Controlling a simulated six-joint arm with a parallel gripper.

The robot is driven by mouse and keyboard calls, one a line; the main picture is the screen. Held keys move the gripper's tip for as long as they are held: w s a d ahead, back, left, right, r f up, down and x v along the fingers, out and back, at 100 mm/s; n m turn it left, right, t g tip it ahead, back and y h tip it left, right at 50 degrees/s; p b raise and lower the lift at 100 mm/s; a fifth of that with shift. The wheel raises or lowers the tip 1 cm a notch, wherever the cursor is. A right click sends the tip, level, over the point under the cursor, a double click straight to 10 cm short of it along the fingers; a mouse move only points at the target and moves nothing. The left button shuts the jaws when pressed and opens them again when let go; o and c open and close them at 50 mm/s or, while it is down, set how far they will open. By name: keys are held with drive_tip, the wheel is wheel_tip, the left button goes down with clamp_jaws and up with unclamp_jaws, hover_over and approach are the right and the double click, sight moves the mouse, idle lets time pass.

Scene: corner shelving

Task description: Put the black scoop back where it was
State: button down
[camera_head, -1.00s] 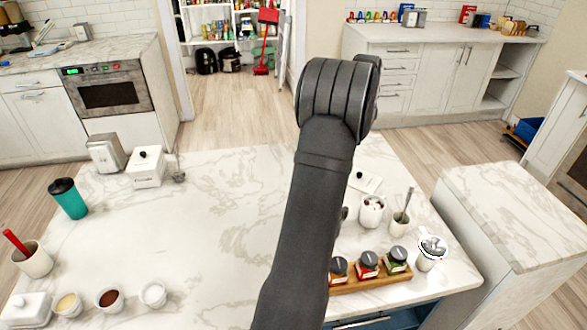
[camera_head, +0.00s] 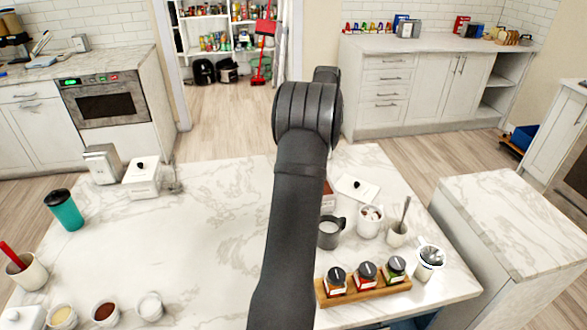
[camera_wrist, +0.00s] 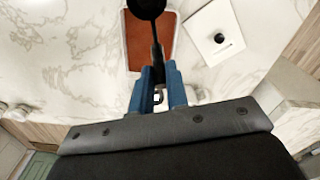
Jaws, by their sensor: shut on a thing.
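My gripper (camera_wrist: 160,78), with blue fingers, is shut on the thin handle of the black scoop (camera_wrist: 147,8) in the wrist view. The scoop's dark round end is partly cut off by the top edge of the picture. A pale canister (camera_wrist: 129,45) filled with reddish-brown powder lies behind the scoop in that view. The scoop overlaps it; I cannot tell the height between them. In the head view my arm hides the gripper and scoop, and part of the canister (camera_head: 327,203) shows beside it. A white lid (camera_wrist: 211,33) with a black knob lies flat to the right.
The island's middle left is clear.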

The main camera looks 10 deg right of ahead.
drive_tip(key=w+a+f, duration=0.7)
drive_tip(key=f, duration=0.3)
drive_tip(key=shift+f, duration=0.15)
drive_tip(key=c, duration=1.4)
unclamp_jaws()
wheel_tip(320, 180, up, 12)
drive_tip(key=shift+r, duration=0.2)
drive_tip(key=shift+f, duration=0.15)
